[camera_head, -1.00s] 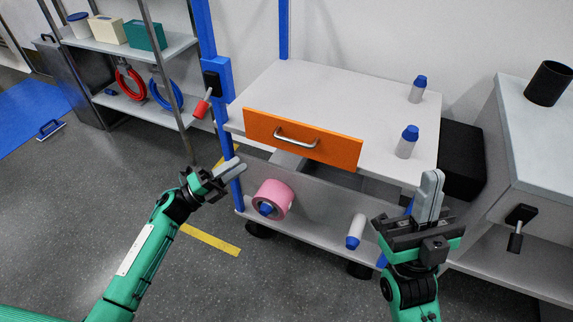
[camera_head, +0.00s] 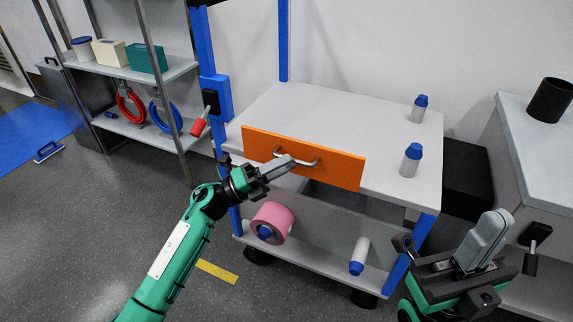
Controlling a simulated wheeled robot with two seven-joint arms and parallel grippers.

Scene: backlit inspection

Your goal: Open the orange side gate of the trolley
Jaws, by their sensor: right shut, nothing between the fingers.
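The orange gate panel (camera_head: 340,173) stands along the near side of the trolley's white top (camera_head: 320,115), with a grey bar handle (camera_head: 308,160) on its face. A red grip (camera_head: 199,126) hangs from a black box on the blue corner post (camera_head: 205,60). My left gripper (camera_head: 292,161) is in front of the panel, its tip overlapping the handle's left part. I cannot tell whether it touches, and its fingers overlap too much to show a gap. My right gripper (camera_head: 497,225) is shut and empty, right of the trolley.
Blue-capped bottles (camera_head: 411,160) stand on the top. The lower shelf holds a pink roll (camera_head: 272,222) and a lying bottle (camera_head: 360,255). A grey bench (camera_head: 535,150) and black box (camera_head: 465,175) are at right, a shelf rack (camera_head: 180,66) at left.

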